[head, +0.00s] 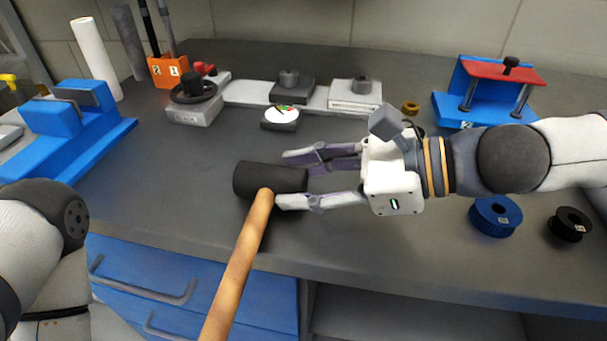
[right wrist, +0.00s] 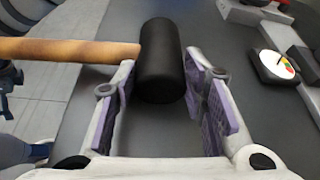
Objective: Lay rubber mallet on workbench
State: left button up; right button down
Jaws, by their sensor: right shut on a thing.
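The rubber mallet has a black cylindrical head (head: 256,178) and a wooden handle (head: 238,265). In the head view the head is over the workbench (head: 170,200) near its front edge, and the handle runs down past that edge over the blue drawers. My right gripper (head: 292,178) is shut on the right end of the mallet head, one finger on each side. The right wrist view shows the black head (right wrist: 163,60) between the purple finger pads, with the handle (right wrist: 60,50) going left. I cannot tell whether the head touches the bench. My left gripper is out of view.
A round dial gauge (head: 281,115) and a grey scale-like row of fixtures (head: 355,95) stand behind the mallet. A blue vise (head: 70,125) is at the left, a blue-and-red fixture (head: 490,85) at the back right. Blue (head: 495,216) and black (head: 569,224) spools sit front right.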

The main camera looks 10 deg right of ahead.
jog(key=shift+f, duration=0.15)
jog(key=c, duration=0.9)
grip_release()
